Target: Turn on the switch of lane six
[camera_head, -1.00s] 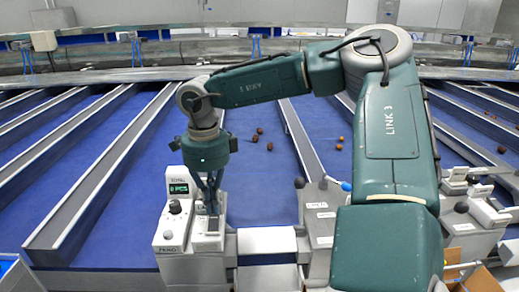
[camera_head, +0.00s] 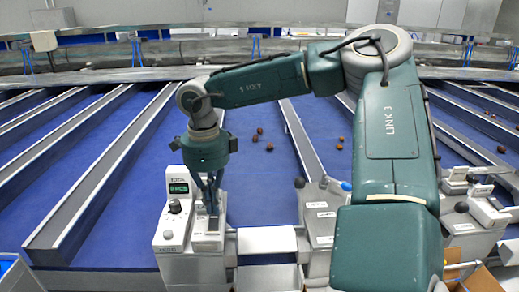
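A grey-white control box (camera_head: 180,238) stands at the front of a blue lane, left of centre. It has a small lit green display (camera_head: 178,188), a dark round knob (camera_head: 175,206) and a dark switch area (camera_head: 212,224) on its right part. My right gripper (camera_head: 213,212) points down over that switch area, with its fingertips at or just above it. The fingers look close together, but their gap is too small to judge, and they partly hide the switch. I cannot read a lane number on the box. My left gripper is not in view.
Blue lanes (camera_head: 110,222) with grey dividers (camera_head: 95,182) run away from me. Several dates (camera_head: 257,134) lie on the middle lane. Another control unit (camera_head: 318,212) stands to the right, with more boxes (camera_head: 470,212) beyond my arm. A cardboard box (camera_head: 462,277) is at lower right.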

